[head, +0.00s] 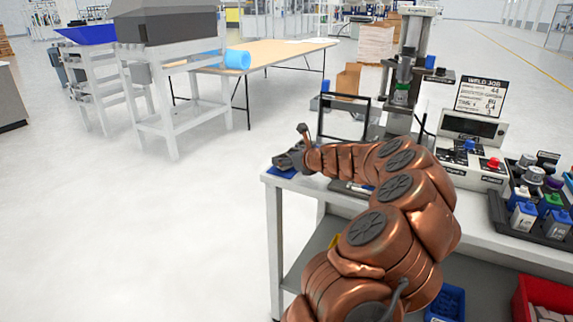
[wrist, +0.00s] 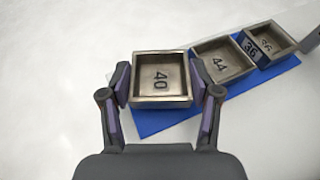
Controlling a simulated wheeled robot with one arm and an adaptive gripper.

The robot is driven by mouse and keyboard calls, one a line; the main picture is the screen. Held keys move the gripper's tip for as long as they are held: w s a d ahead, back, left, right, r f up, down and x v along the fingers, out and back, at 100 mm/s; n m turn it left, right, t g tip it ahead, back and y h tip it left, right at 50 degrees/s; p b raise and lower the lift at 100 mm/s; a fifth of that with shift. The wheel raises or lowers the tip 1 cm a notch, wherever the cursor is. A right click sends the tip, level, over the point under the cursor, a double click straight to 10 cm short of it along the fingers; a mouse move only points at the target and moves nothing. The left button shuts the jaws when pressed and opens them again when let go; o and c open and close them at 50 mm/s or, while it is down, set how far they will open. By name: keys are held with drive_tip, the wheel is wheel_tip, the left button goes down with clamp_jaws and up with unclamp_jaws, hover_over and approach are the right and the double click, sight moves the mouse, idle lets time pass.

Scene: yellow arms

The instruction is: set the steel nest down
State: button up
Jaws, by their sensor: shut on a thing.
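In the wrist view my gripper (wrist: 160,82) has one finger on each side of a square steel nest (wrist: 161,97) marked 40 and is shut on it. The nest is an open, shallow metal box. It appears over the near left end of a blue mat (wrist: 150,123); I cannot tell if it touches the mat. In the head view my gripper (head: 291,158) is at the left corner of the white workbench, over the blue mat (head: 281,173). The nest is not clearly visible there.
A nest marked 44 (wrist: 222,64) and another nest (wrist: 267,45), beside a blue tag reading 36, stand to the right on the mat. On the workbench (head: 292,199) are a black frame, a press (head: 405,85), a control box (head: 470,150) and a bottle tray (head: 535,225). Open floor lies left.

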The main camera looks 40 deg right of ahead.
drive_tip(key=shift+f, duration=0.7)
drive_tip(key=o, duration=1.4)
drive_tip(key=shift+o, duration=0.2)
drive_tip(key=shift+s+r, duration=0.15)
drive_tip(key=shift+s, duration=0.05)
drive_tip(key=shift+v, duration=5.8)
